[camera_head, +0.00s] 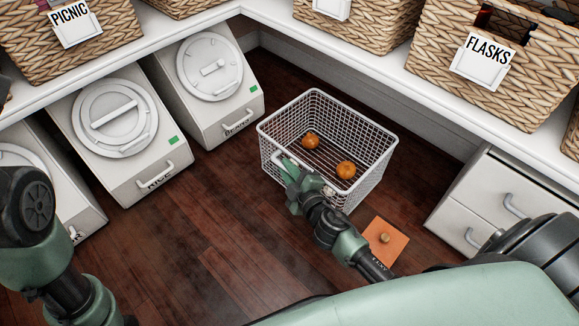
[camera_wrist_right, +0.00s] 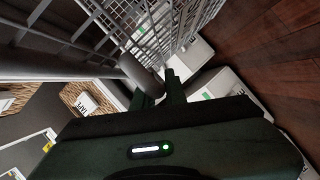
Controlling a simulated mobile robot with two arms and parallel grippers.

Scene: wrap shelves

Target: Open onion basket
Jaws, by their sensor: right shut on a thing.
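The onion basket (camera_head: 365,135) is a white wire basket on the dark wood floor, in the middle of the head view. Two orange-brown onions (camera_head: 346,170) lie inside it. My right gripper (camera_head: 287,168) is at the basket's near left side, shut on its handle. The right wrist view shows the grey handle (camera_wrist_right: 140,75) at the fingers (camera_wrist_right: 160,88), with the wire mesh above. The fingers hide part of the handle. My left arm shows at the left edge of the head view, but its gripper is not clearly seen.
White bins (camera_head: 118,128) with round lids stand at the left, one labelled RICE. A white drawer unit (camera_head: 480,205) is at the right. Wicker baskets (camera_head: 500,50) sit on the white shelf above. An orange square (camera_head: 386,240) lies on the floor. Floor left of the basket is clear.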

